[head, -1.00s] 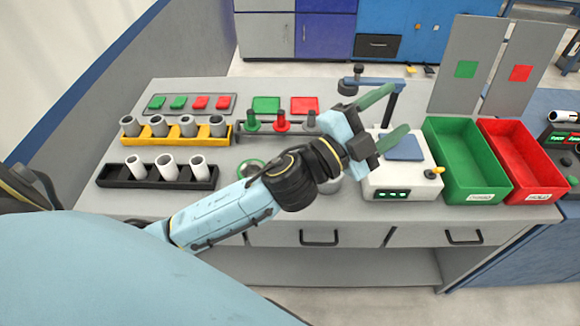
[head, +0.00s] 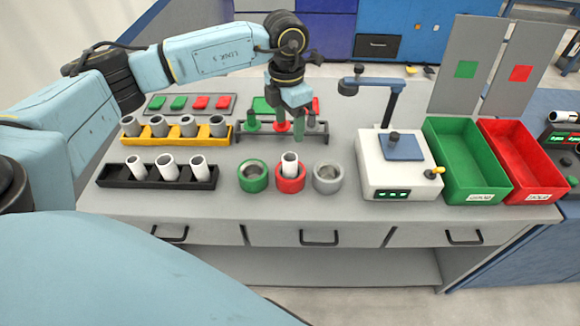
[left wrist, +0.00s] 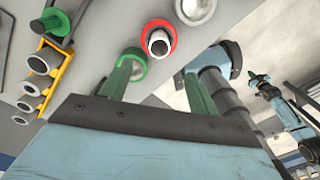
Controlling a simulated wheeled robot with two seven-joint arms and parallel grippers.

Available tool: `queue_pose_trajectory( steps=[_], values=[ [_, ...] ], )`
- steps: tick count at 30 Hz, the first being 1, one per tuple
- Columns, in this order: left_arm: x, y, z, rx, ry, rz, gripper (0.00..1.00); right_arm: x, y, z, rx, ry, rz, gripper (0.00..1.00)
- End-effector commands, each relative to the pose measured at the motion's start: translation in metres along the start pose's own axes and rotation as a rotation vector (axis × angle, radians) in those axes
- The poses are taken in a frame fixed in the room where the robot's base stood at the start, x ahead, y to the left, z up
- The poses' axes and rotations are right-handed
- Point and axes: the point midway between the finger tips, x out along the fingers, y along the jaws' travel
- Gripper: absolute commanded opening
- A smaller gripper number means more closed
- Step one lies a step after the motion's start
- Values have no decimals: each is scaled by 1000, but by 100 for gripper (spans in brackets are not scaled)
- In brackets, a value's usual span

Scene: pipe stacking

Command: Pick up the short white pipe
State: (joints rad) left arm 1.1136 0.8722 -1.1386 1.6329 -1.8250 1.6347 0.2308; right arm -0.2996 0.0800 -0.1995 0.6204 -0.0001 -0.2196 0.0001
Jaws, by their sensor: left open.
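A white pipe (head: 290,164) stands upright in the red ring holder (head: 291,184); it also shows in the left wrist view (left wrist: 158,42). Several more white pipes (head: 168,166) stand in the black rack (head: 145,184) at the left; I cannot tell their lengths apart surely. My left gripper (head: 288,124) points down in front of the peg stand, behind the red ring holder. Its green fingers are apart, with nothing between them; one finger is partly hidden in the head view. A distant blue arm with green tips, seemingly my right gripper (left wrist: 258,79), shows small in the left wrist view.
A green ring holder (head: 253,188) and a grey ring holder (head: 327,188) flank the red one. A yellow rack (head: 160,141) holds several grey pipes. A white box with a post (head: 400,178) and green (head: 462,196) and red (head: 519,196) bins stand right.

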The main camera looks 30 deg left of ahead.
Motion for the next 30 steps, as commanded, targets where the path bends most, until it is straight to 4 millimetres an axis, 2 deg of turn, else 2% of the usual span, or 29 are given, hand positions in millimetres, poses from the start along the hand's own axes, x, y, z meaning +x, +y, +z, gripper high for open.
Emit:
queue_pose_trajectory(
  steps=[3,12,20,27,30],
  values=[
    [12,7,-4,-9,21,21,61,0,0,0,0,0,0,0],
    [67,6,-4,-7,19,17,61,1,0,0,0,0,0,0],
    [87,4,-3,-5,17,16,61,1,0,0,0,-1,0,0],
    [122,0,-1,-6,18,16,61,0,0,0,0,-1,-1,0],
    [130,1,-1,-6,16,16,61,0,0,0,0,-1,-1,0]
  ],
)
